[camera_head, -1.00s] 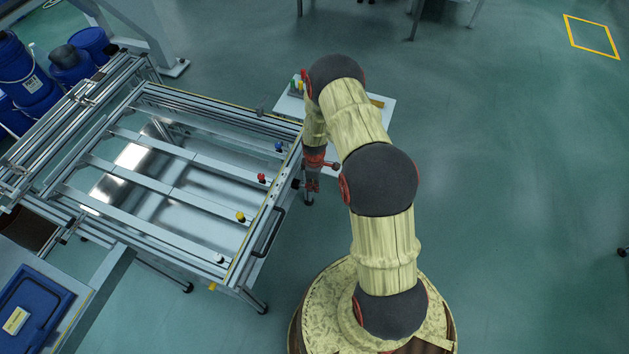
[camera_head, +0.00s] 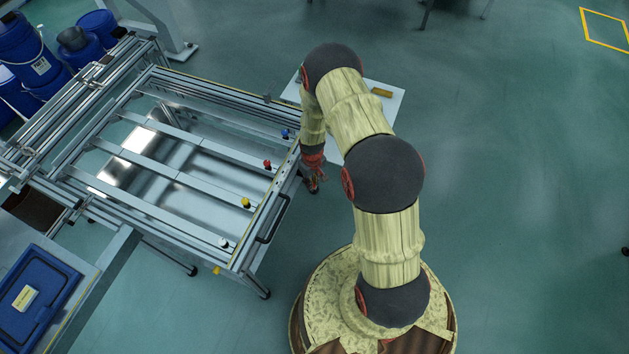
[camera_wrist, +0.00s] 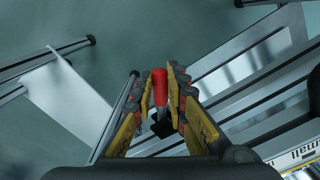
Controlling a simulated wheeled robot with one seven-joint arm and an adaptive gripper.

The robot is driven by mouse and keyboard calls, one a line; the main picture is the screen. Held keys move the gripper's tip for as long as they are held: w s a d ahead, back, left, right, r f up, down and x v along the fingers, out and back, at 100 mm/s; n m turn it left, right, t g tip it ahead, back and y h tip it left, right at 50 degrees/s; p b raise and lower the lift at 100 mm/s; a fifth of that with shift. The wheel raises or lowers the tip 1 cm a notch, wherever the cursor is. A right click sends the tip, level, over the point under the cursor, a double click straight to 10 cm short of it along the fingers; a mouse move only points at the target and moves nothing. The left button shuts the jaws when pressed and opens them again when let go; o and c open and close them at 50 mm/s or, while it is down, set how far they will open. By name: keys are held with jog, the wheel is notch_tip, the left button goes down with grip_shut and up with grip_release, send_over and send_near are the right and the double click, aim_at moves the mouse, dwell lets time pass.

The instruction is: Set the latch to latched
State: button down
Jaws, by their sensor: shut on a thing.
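The latch shows in the wrist view as an upright red handle (camera_wrist: 160,82) above a black base (camera_wrist: 162,129) at the panel's edge. My gripper (camera_wrist: 160,80) has its yellow and dark fingers on either side of the red handle, shut on it. In the head view my gripper (camera_head: 314,184) hangs at the right edge of the panel fixture (camera_head: 255,233); the latch cannot be made out there. I cannot tell from these views which setting the latch has.
Blue, red (camera_head: 267,164), yellow (camera_head: 246,203) and white knobs stand along the fixture's right side. A black handle (camera_head: 272,222) juts from its front edge. A small white table (camera_head: 385,108) stands behind my arm.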

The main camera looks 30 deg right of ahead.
jog(key=shift+a+m, duration=0.15)
jog(key=shift+m, duration=0.15)
jog(key=c, duration=1.8)
grip_release()
jog(key=shift+c, duration=0.2)
jog(key=shift+o, duration=0.4)
notch_tip(320, 180, up, 12)
